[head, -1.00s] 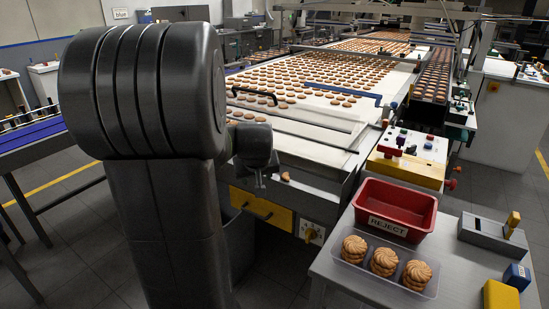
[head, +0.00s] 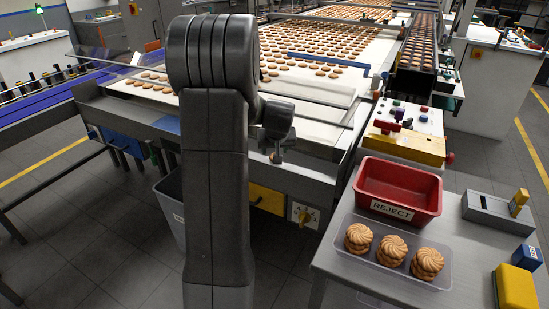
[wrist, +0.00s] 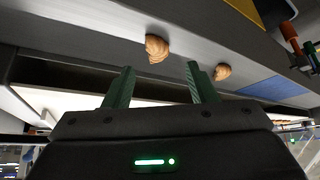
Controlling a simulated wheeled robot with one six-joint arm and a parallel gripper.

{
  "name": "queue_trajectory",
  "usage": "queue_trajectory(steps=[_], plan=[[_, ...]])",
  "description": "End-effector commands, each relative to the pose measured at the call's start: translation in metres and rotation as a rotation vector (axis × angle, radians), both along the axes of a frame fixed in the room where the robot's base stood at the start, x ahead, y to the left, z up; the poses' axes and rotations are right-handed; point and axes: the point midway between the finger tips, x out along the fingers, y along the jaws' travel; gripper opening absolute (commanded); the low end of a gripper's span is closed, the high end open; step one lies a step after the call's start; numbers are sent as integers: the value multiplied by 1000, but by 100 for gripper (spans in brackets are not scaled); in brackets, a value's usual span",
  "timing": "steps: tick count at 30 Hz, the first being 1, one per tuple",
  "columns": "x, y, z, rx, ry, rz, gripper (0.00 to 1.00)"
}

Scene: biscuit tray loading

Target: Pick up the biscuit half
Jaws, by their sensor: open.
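Two light-brown biscuit pieces lie on a pale grey ledge in the wrist view. One piece (wrist: 157,48) is just beyond the gap between the fingertips. The other piece (wrist: 222,72) is to the right, beyond the right finger. My gripper (wrist: 160,68) has two green fingers spread apart with nothing between them. In the head view one piece (head: 273,158) shows at the conveyor's front edge, just below my gripper (head: 277,148); the other is not visible there. I cannot tell in the head view whether the fingers touch it.
A conveyor (head: 310,105) with many biscuits runs behind my arm. At the right, a side table (head: 330,262) holds a red REJECT bin (head: 420,222) and a clear tray (head: 350,222) with biscuit stacks. A grey waste bin (head: 170,205) stands on the floor left of my arm.

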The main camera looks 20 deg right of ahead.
Motion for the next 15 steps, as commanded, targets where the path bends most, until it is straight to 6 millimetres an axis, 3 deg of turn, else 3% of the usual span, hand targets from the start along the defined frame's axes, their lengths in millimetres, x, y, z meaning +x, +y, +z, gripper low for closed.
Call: queue_trajectory(steps=[15], plan=[[26,-8,-43,0,0,0,51]])
